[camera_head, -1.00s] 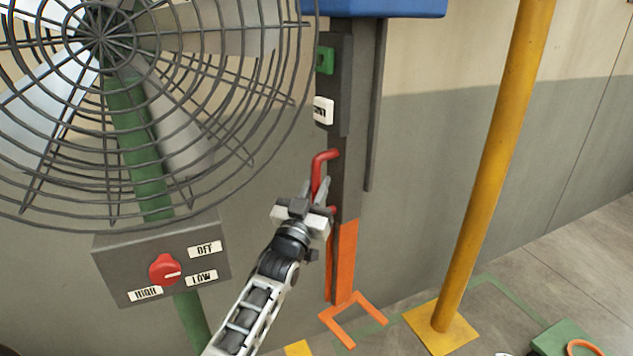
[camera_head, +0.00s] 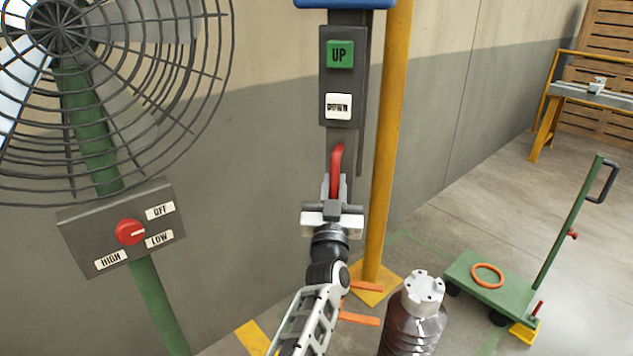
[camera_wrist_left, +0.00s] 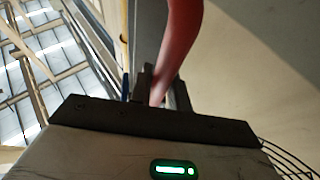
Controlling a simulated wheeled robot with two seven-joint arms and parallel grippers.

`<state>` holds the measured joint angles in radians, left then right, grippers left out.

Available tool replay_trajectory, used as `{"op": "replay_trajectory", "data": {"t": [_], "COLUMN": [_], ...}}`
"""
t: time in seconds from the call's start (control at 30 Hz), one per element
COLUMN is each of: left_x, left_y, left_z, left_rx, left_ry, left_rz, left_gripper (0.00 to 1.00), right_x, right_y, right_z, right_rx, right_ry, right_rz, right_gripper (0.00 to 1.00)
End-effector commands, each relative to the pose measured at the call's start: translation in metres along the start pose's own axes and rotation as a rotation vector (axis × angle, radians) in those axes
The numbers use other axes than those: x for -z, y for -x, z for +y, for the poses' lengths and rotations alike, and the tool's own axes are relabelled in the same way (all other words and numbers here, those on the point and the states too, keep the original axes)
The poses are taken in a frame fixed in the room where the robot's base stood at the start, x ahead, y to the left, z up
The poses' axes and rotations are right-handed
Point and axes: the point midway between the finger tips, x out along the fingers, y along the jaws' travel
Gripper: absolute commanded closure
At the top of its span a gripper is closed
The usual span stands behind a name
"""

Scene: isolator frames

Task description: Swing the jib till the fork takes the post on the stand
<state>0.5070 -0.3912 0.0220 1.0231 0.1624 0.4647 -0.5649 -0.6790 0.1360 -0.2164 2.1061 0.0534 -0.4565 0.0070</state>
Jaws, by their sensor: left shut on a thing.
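My left gripper (camera_head: 335,203) is shut on the red bent handle (camera_head: 337,165) on the dark upright column. The wrist view shows the red bar (camera_wrist_left: 180,50) rising from between the jaws (camera_wrist_left: 160,92). Two orange prongs (camera_head: 360,320), seemingly the fork, point right low behind my left arm; where they join is hidden. A dark ribbed cylinder (camera_head: 412,330) with a pale, holed cap stands right of the prongs, apart from them in the picture. I cannot tell whether it is the post or its stand. My right gripper is out of view.
A caged fan (camera_head: 60,40) with a switch box (camera_head: 122,228) stands left. The column has an UP and DOWN button panel (camera_head: 338,78). A yellow pole (camera_head: 388,150) stands close right of it.

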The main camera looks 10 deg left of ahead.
Motion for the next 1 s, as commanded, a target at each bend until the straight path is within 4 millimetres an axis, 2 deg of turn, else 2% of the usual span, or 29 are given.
{"op": "replay_trajectory", "data": {"t": [0.2, 0.23, 0.3, 0.77, 0.87, 1.0], "left_x": [0.000, 0.000, 0.000, 0.000, -0.002, -0.004], "left_y": [-0.001, -0.001, -0.001, -0.001, -0.001, -0.003], "left_z": [-0.004, -0.004, -0.004, -0.005, -0.012, -0.032], "left_rx": [0.006, 0.006, 0.005, 0.005, 0.004, -0.001], "left_ry": [-0.005, -0.005, -0.005, -0.002, -0.003, -0.001], "left_rz": [0.003, 0.003, 0.003, 0.005, 0.007, 0.012], "left_gripper": [1.00, 0.74, 0.60, 0.60, 0.60, 0.60], "right_x": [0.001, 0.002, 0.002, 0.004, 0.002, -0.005], "right_y": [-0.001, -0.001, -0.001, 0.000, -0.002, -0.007], "right_z": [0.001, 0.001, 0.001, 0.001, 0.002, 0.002], "right_rx": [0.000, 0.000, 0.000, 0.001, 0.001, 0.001], "right_ry": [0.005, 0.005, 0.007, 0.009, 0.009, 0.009], "right_rz": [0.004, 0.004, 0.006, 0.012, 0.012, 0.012], "right_gripper": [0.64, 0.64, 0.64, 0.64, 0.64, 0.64]}}
